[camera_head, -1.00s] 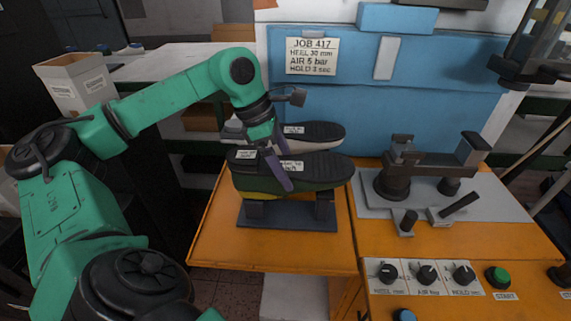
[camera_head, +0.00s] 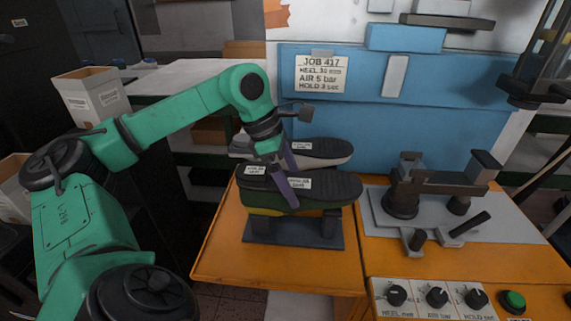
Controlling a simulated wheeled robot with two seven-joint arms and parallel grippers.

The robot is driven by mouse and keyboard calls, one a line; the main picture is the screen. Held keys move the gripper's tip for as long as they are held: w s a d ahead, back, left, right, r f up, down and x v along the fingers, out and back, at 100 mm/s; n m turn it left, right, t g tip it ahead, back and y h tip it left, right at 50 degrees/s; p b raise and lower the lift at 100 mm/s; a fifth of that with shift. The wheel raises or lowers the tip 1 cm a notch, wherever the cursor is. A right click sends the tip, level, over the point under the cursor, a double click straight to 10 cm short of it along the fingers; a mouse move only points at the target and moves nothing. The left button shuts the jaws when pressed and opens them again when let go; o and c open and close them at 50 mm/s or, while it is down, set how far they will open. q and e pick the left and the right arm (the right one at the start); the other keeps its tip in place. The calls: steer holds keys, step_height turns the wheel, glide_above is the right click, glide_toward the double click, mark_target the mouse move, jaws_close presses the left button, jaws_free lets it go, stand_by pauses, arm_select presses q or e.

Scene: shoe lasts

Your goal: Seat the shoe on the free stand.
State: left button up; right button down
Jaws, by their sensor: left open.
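A dark green shoe (camera_head: 330,198) lies sole up on a dark two-post stand (camera_head: 290,241) on the orange table; it looks to rest on the posts. A second, paler shoe (camera_head: 325,159) lies sole up just behind it, and what bears it is hidden. My left gripper (camera_head: 284,178) is at the near shoe from above, jaws open. One purple finger shows in front of the shoe's near side; the other finger is mostly hidden, so contact cannot be told. My right gripper is out of view.
A metal clamp fixture (camera_head: 440,187) stands on a grey plate (camera_head: 500,224) to the right. A panel with knobs (camera_head: 437,297) and a green button (camera_head: 513,301) is at the front right. A blue cabinet (camera_head: 400,125) stands behind. The orange table (camera_head: 225,255) is clear at its left front.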

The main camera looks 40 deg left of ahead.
arm_select(q)
steer(key=p+v, duration=0.3)
steer(key=v, duration=1.1)
steer(key=shift+p, duration=0.4)
